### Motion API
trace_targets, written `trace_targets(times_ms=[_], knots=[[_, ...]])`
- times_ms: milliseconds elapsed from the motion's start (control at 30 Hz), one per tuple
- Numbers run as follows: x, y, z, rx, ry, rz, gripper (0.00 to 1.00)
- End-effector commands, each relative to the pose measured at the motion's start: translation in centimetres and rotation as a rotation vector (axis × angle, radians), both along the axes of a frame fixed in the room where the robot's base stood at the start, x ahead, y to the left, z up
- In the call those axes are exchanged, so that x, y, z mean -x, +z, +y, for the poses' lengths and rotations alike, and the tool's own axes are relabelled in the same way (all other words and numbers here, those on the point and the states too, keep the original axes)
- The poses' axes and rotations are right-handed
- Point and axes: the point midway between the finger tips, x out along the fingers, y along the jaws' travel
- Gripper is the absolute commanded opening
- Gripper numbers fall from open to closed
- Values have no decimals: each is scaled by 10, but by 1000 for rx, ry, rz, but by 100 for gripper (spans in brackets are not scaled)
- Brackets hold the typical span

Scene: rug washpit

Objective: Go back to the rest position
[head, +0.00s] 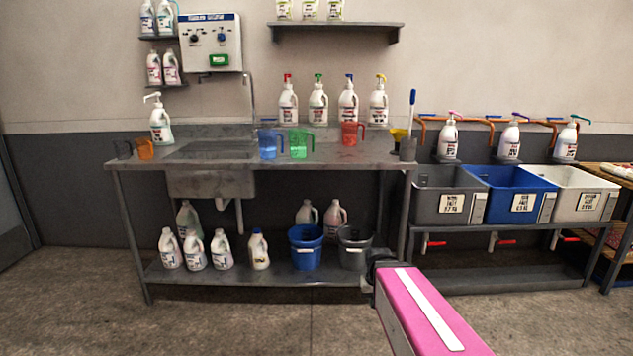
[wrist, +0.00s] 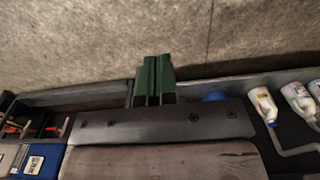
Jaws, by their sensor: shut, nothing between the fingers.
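My gripper (wrist: 153,80) shows in the wrist view as green fingers pressed together, shut and empty. It is over the bench area, with bare floor showing beyond the fingertips. In the head view my pink arm with a white stripe rises at the lower right, and its dark end is in front of the bench's lower shelf. The fingers cannot be made out there.
The steel bench (head: 330,155) carries a blue jug (head: 268,144), a green jug (head: 298,144) and a red jug (head: 350,134). Bottles and a blue bucket (head: 306,248) stand below. Grey, blue (head: 517,193) and white tubs are at right. Floor (head: 230,325) in front is clear.

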Motion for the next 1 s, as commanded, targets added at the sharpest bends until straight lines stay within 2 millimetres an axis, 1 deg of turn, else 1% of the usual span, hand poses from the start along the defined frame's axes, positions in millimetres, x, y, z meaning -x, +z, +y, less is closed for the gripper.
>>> trace_targets(times_ms=[33, 100, 200, 1000], knots=[[16, -5, 0, 0, 0, 12, 0], [26, -10, 0, 0, 0, 23, 0], [32, -13, 0, 0, 0, 30, 0], [31, -13, 0, 0, 0, 31, 0]])
